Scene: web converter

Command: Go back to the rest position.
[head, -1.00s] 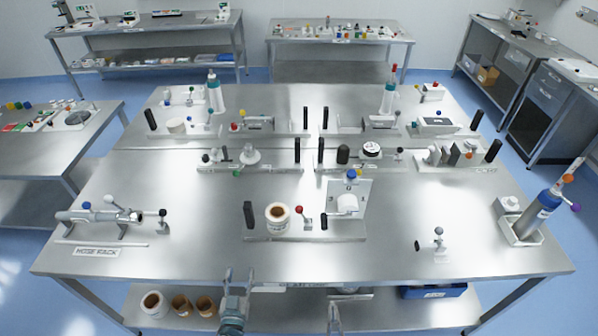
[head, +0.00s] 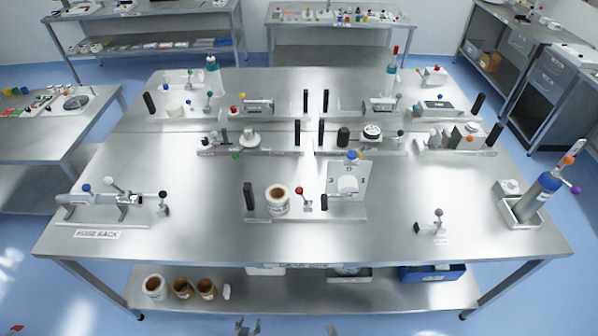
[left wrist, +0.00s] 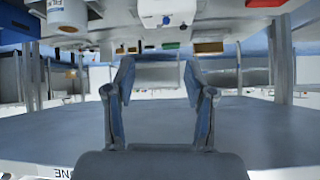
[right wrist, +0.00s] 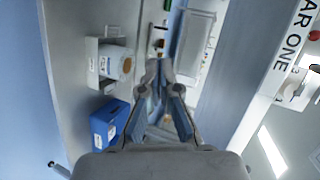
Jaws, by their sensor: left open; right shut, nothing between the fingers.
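My left gripper (head: 247,326) shows only at the bottom edge of the head view, in front of the table and clear of it. In the left wrist view my left gripper (left wrist: 157,75) has its two fingers spread, with nothing between them. My right gripper (head: 332,330) barely shows at the bottom edge of the head view, to the right of the left one. In the right wrist view my right gripper (right wrist: 160,68) has its fingertips together and holds nothing. Most of both arms is out of the head view.
The large steel table (head: 400,225) stands ahead, with fixtures and a spool (head: 278,199) on it. Its lower shelf (head: 250,293) carries brown-cored rolls (head: 183,289) and a blue bin (head: 432,273). Blue floor (head: 540,295) is open around the table.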

